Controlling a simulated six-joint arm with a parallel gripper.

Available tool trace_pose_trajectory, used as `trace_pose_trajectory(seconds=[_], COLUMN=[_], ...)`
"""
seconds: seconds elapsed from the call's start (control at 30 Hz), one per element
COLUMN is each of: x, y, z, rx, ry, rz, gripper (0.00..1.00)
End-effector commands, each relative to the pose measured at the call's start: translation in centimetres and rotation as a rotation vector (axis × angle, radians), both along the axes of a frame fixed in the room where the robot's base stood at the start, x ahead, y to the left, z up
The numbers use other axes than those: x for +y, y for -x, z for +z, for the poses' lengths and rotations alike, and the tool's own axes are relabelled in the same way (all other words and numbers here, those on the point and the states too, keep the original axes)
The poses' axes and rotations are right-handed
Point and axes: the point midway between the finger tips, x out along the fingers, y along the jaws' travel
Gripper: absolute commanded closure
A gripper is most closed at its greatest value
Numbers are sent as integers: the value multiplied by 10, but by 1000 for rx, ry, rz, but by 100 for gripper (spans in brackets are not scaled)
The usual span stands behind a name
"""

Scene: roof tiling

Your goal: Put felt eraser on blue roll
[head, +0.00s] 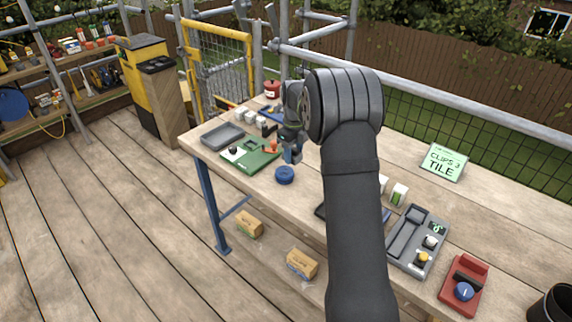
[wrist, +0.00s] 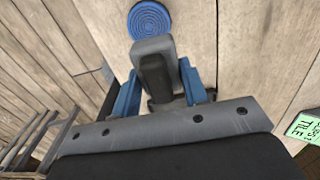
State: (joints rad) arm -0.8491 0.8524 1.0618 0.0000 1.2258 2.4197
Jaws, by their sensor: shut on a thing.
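The blue roll (head: 284,174) lies flat on the bench near its front edge in the head view. In the wrist view the blue roll (wrist: 149,19) shows its ringed round top at the upper edge. My gripper (wrist: 158,78) has its blue fingers shut on the felt eraser (wrist: 154,47), a grey and black block. The eraser is close to the roll in the picture, with bare wood seen around them. In the head view my gripper (head: 292,153) is just behind the roll, above the bench; the eraser cannot be made out there.
A green board (head: 262,160) with small items and a grey tray (head: 222,135) lie left of the roll. A green sign (head: 443,162) stands at the back. My arm hides the middle bench.

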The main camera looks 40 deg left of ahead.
Motion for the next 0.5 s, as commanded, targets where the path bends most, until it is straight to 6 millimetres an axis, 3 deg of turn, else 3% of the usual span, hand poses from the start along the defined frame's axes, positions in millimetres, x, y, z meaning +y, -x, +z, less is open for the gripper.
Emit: trace_pose_trajectory(seconds=[0.2,0.37,0.5], x=[24,26,25], y=[8,9,9], z=[-15,-26,-47], rx=[0,2,2], ry=[0,2,3], rz=[0,-1,0], gripper=[82,82,82])
